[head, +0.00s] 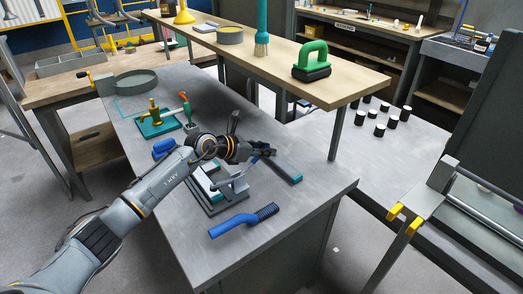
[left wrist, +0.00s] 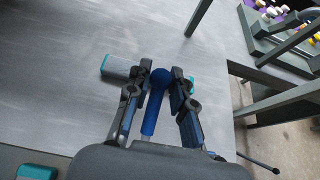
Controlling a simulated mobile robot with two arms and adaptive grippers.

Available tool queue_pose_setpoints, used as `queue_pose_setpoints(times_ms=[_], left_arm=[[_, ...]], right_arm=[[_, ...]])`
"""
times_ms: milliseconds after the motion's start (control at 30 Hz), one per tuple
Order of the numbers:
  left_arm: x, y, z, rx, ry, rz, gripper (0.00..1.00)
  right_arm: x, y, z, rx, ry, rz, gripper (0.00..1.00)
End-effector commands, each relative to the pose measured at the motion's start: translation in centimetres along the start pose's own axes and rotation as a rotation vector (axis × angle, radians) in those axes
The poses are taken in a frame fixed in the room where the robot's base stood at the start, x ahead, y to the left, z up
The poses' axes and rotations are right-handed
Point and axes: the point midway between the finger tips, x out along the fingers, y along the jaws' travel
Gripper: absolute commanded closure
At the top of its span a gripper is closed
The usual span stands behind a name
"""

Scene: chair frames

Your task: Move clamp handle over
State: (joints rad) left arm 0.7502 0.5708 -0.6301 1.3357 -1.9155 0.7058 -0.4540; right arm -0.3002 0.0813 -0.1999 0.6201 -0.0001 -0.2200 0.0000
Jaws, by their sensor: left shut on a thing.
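My left gripper (head: 262,152) reaches over the grey bench to the clamp (head: 222,190), a grey fixture with a flat base and pale parts. In the left wrist view, the clamp handle (left wrist: 150,118), blue with a rounded end, stands between the two dark fingers (left wrist: 161,80). The left gripper is shut on this handle. In the head view my gripper and arm mostly hide the handle, and part of the clamp is behind my forearm. My right gripper is in neither view.
A grey bar with teal ends (head: 284,166) lies just beyond the gripper. A blue brush (head: 243,220) lies in front of the clamp. A teal vise-like fixture (head: 158,122) stands at the back left. A raised wooden shelf (head: 285,68) runs along the bench's far side.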

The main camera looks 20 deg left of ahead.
Motion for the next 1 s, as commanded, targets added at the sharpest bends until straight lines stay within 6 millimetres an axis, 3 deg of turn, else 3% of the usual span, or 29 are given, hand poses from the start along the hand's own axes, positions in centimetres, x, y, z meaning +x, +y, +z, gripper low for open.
queue_pose_setpoints(times_ms=[467,1000], left_arm=[[0.7,-0.1,-0.5,0.0,0.001,-0.001,0.96],[2.9,-0.1,-2.4,0.001,0.002,-0.001,0.95]], right_arm=[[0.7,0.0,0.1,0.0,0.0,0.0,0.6],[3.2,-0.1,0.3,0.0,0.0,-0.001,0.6]])
